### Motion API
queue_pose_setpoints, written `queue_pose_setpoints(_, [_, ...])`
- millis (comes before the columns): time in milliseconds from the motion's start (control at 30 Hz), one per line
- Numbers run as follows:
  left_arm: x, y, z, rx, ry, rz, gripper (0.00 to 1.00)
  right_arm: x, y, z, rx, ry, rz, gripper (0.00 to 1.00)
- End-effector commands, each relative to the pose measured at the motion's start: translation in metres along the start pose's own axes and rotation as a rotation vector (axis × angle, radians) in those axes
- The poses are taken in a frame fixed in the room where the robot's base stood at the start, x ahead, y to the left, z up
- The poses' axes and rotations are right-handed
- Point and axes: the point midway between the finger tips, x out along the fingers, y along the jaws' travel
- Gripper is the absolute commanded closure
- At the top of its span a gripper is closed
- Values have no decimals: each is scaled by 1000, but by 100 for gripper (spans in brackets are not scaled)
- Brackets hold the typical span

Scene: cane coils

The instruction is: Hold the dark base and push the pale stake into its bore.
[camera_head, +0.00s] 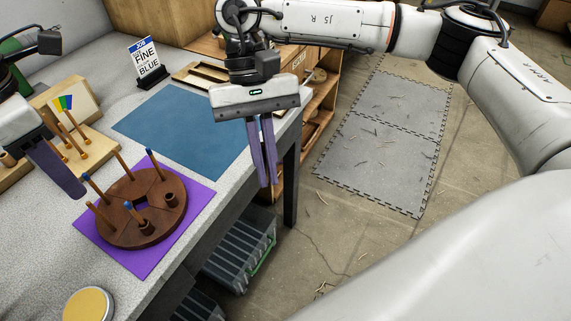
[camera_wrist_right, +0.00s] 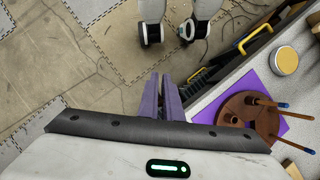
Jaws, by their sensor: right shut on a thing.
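The dark base (camera_head: 118,233), a round brown disc, lies on a purple mat (camera_head: 200,192) near the table edge. The base also shows in the right wrist view (camera_wrist_right: 232,107). My left gripper (camera_head: 62,176) is left of the base, partly cut off; only one finger shows clearly. My right gripper (camera_head: 266,183) points down past the table's edge, apart from the base. Its fingers are shut; what is between them is hidden.
A wooden rack (camera_head: 95,152) with more stakes stands behind my left gripper. A blue mat (camera_head: 185,125) lies clear on the table. A sign (camera_head: 147,60) stands at the back, a round yellow-topped tin (camera_head: 88,304) at the front. A dark crate (camera_head: 240,255) is below the table.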

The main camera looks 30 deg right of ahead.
Motion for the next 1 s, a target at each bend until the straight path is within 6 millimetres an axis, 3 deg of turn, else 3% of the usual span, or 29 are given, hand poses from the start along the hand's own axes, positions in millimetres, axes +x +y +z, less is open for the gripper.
queue_pose_setpoints(33, [0, 0, 0, 0, 0, 0, 72, -7, -22, -1, 82, -30, -49, 100])
queue_pose_setpoints(200, [0, 0, 0, 0, -1, -1, 72, -41, -82, 1, 411, -108, -235, 100])
queue_pose_setpoints(500, [0, 0, 0, 1, -1, -1, 72, -101, -153, 11, 905, -202, -580, 100])
queue_pose_setpoints(733, [0, 0, 0, 1, -1, -1, 72, -135, -176, 12, 1130, -233, -764, 100])
queue_pose_setpoints(1000, [13, -1, 0, 0, 1, -3, 72, -145, -181, 11, 1195, -240, -817, 100])
